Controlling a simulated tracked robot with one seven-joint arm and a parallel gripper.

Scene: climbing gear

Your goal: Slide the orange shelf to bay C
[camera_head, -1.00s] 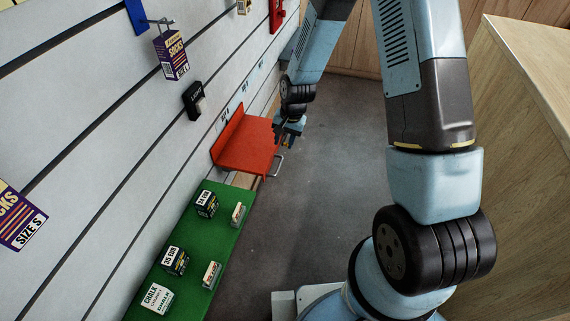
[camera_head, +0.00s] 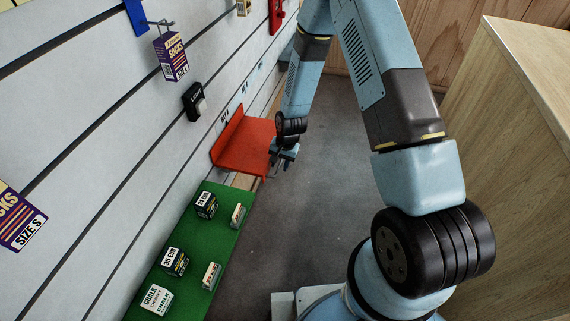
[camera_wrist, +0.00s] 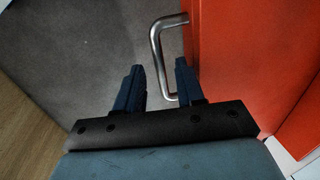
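The orange shelf (camera_head: 243,150) is a red-orange tray with a raised back, set against the slatted wall. In the wrist view the shelf (camera_wrist: 245,55) fills the right side. A metal handle (camera_wrist: 157,60) sticks out from its front edge. My gripper (camera_head: 281,158) is at the shelf's front edge. In the wrist view my gripper (camera_wrist: 160,80) is open, its two dark fingers apart. The handle's long bar lies between the finger lines, near the tips; contact cannot be told. Small bay marks (camera_head: 243,88) show on the wall, too small to read.
A green shelf (camera_head: 215,250) with several small boxes lies just nearer than the orange shelf. A black holder (camera_head: 194,101) and a hanging socks box (camera_head: 171,56) are on the wall. A wooden counter (camera_head: 510,150) stands at right. The grey floor between is clear.

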